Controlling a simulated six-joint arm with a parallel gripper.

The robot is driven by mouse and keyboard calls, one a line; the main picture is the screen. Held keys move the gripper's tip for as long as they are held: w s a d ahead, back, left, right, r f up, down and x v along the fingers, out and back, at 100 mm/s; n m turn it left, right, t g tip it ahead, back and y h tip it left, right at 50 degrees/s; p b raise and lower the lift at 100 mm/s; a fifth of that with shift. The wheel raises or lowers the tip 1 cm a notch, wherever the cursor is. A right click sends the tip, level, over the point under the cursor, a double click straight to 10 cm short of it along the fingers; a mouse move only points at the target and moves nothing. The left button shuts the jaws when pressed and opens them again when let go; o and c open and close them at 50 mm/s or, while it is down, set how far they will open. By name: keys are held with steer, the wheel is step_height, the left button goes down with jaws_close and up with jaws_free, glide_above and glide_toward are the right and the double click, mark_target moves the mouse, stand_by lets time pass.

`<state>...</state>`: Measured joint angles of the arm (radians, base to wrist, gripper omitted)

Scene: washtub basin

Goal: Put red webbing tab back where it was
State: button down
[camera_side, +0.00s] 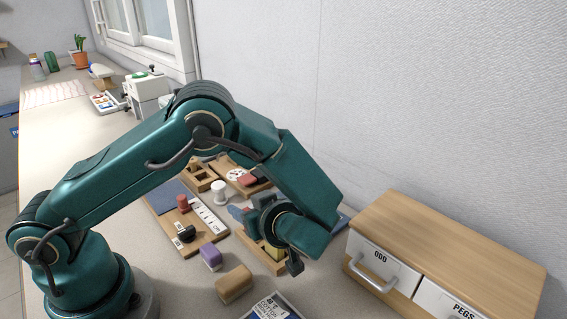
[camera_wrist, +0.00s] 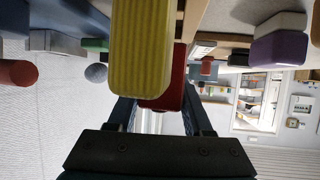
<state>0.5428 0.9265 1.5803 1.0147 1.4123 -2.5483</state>
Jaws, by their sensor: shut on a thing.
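In the wrist view my gripper (camera_wrist: 158,112) is shut on a red piece (camera_wrist: 172,84), which looks like the red webbing tab. A yellow block (camera_wrist: 140,48) stands close in front and hides part of the red piece. In the side view my gripper (camera_side: 238,213) reaches low over the wooden boards, pointing left, and its grip is too small to make out. The yellow block shows just below my wrist (camera_side: 276,254) there. A red block (camera_side: 249,180) lies on the board behind; I cannot tell if it is a separate piece.
A purple block (camera_side: 211,257), a tan block (camera_side: 234,285) and a packet (camera_side: 270,308) lie in front. A drawer cabinet (camera_side: 460,235) stands at right.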

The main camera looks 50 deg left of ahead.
steer(key=shift+f, duration=0.4)
steer(key=shift+c, duration=1.5)
jaws_free()
steer(key=shift+d+r, duration=0.15)
steer(key=shift+r, duration=0.45)
steer(key=v, duration=1.2)
steer(key=s+a+r+m+t+h, duration=0.1)
steer(key=s+a+r+m+h, duration=0.1)
steer(key=s+m+h, duration=0.3)
steer(key=s+a+r+m+t+h, duration=0.2)
steer(key=m+h, duration=0.5)
steer(key=m, duration=0.4)
steer(key=shift+s+a+r+h, duration=0.3)
steer(key=shift+s+a+r, duration=0.3)
steer(key=shift+s+r, duration=0.8)
